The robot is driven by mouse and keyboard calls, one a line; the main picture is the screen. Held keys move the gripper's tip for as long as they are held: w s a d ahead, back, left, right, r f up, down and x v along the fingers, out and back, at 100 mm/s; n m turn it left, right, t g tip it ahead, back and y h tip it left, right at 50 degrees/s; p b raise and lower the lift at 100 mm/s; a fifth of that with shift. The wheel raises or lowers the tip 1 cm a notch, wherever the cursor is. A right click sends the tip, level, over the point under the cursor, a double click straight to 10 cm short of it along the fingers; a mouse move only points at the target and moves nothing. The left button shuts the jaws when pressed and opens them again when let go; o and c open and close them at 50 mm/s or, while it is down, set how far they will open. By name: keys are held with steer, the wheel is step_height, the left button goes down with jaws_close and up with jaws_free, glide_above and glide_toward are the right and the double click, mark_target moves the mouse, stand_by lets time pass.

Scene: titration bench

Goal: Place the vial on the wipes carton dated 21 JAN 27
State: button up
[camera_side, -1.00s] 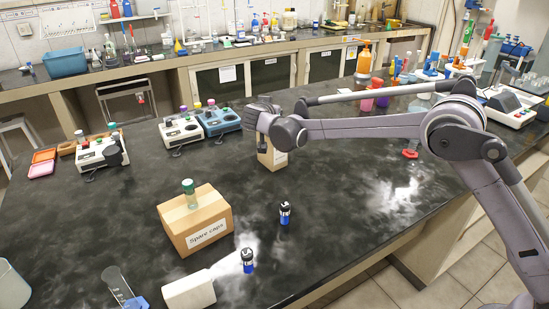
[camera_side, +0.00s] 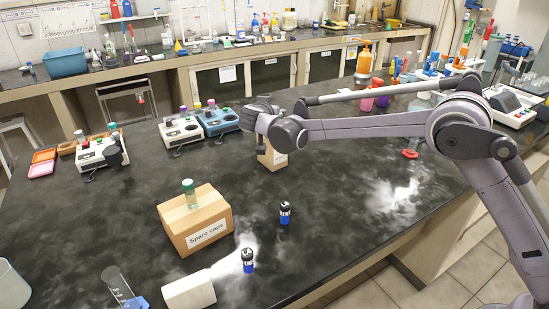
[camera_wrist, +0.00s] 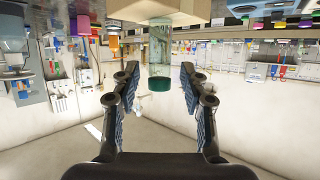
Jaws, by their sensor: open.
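In the side view my gripper (camera_side: 257,112) is just above a small tan carton (camera_side: 272,157) with a pale label, too small to read. The wrist view is upside down. There a greenish vial with a dark teal cap (camera_wrist: 159,82) shows between my open fingers (camera_wrist: 160,92), with gaps on both sides. Its base meets a pale carton (camera_wrist: 168,10), apparently the small one, so it seems to stand upright on it. My gripper hides this in the side view. Another green-capped vial (camera_side: 189,195) stands on a larger carton labelled "Spare caps" (camera_side: 205,232).
Two dark-and-blue vials (camera_side: 285,213) (camera_side: 248,260) stand on the black bench. A white block (camera_side: 189,291) and a cylinder (camera_side: 118,285) are at the front left. Instruments (camera_side: 180,132) stand behind.

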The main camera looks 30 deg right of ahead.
steer(key=v, duration=1)
steer(key=s+d+n+g+y, duration=0.3)
steer(key=s+d+n+y, duration=0.1)
steer(key=s+d, duration=1.05)
steer(key=s+f+n+y, duration=0.2)
steer(key=s+f, duration=0.1)
steer(key=s, duration=0.7)
steer(key=s+f+n+y, duration=0.2)
steer(key=s+f, duration=0.2)
steer(key=s, duration=0.6)
steer(key=shift+a+f+y, duration=0.15)
steer(key=shift+a+y, duration=0.1)
steer(key=shift+y, duration=0.15)
